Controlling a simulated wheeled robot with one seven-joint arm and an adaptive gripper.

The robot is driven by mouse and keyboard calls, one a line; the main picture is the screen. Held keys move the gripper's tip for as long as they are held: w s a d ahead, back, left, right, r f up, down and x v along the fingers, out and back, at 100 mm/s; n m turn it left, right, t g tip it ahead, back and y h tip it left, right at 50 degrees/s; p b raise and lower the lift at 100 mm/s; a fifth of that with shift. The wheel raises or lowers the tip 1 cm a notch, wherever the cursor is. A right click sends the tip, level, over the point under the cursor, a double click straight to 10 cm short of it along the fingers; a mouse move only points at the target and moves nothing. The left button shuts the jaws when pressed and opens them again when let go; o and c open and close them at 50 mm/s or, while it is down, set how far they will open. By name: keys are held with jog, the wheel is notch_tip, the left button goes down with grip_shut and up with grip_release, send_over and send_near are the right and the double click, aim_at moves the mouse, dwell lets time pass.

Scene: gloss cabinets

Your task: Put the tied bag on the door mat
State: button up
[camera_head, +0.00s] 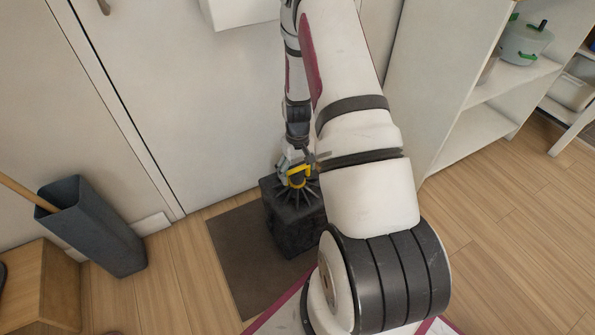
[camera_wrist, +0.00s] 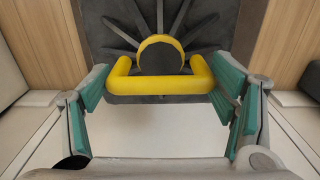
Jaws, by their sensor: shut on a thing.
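The tied bag (camera_head: 291,222) is a dark, boxy bag with gathered folds on top and a yellow tie. It is over the brown door mat (camera_head: 238,262) in front of the door, and I cannot tell whether its underside touches the mat. My gripper (camera_head: 297,176) is at the bag's top, shut on its yellow tie. In the wrist view the yellow loop of the bag (camera_wrist: 160,82) spans between the green finger pads of my gripper (camera_wrist: 160,92). My arm hides the right part of the mat.
A dark umbrella bin (camera_head: 95,228) with a wooden handle leans at the left, beside a wooden box (camera_head: 42,285). A white shelf unit (camera_head: 470,110) with a pot (camera_head: 525,42) stands at the right. Wooden floor (camera_head: 500,230) is clear at the right.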

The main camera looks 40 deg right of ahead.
jog(key=o, duration=2)
jog(key=shift+c, duration=0.2)
jog(key=shift+r, duration=0.1)
